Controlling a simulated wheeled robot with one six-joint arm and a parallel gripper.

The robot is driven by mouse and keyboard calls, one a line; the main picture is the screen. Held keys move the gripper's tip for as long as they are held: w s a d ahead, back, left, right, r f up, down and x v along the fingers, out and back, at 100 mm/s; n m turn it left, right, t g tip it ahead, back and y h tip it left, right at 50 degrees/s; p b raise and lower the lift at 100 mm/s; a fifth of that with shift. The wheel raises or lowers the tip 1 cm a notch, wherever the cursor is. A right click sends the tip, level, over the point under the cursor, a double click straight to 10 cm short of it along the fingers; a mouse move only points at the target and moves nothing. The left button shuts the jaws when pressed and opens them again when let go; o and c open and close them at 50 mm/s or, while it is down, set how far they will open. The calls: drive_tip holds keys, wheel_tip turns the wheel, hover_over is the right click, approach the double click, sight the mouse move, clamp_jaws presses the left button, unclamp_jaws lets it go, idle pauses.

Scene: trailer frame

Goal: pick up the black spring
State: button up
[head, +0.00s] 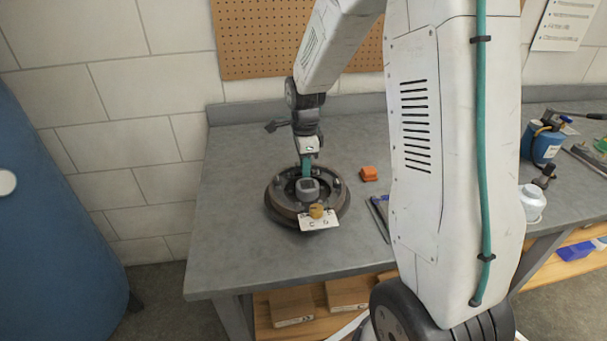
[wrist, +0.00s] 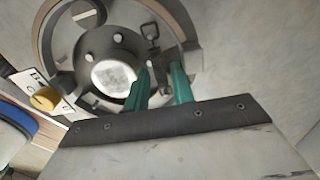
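My gripper (head: 306,168) points down over the round brake drum assembly (head: 272,207) on the grey bench. In the wrist view its two teal fingers (wrist: 160,80) stand apart with a gap between them, and I see nothing held there. The drum's dark rim (wrist: 50,35) and its hub with a pale round centre show beyond the fingers. A small dark looped piece (wrist: 152,32) lies inside the drum just past the fingertips. I cannot tell whether it is the black spring, and no coil shows clearly. The fingers hide part of the drum.
A white tag (head: 318,222) with a brass knob (head: 316,210) sits at the drum's front edge. An orange block (head: 369,173) lies to its right. A blue canister (head: 541,145) and a white jar (head: 531,204) stand further right. The bench's left part is clear.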

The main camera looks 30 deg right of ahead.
drive_tip(key=shift+f, duration=0.25)
clamp_jaws()
wheel_tip(320, 180, up, 13)
idle(0.8)
drive_tip(key=shift+f, duration=0.1)
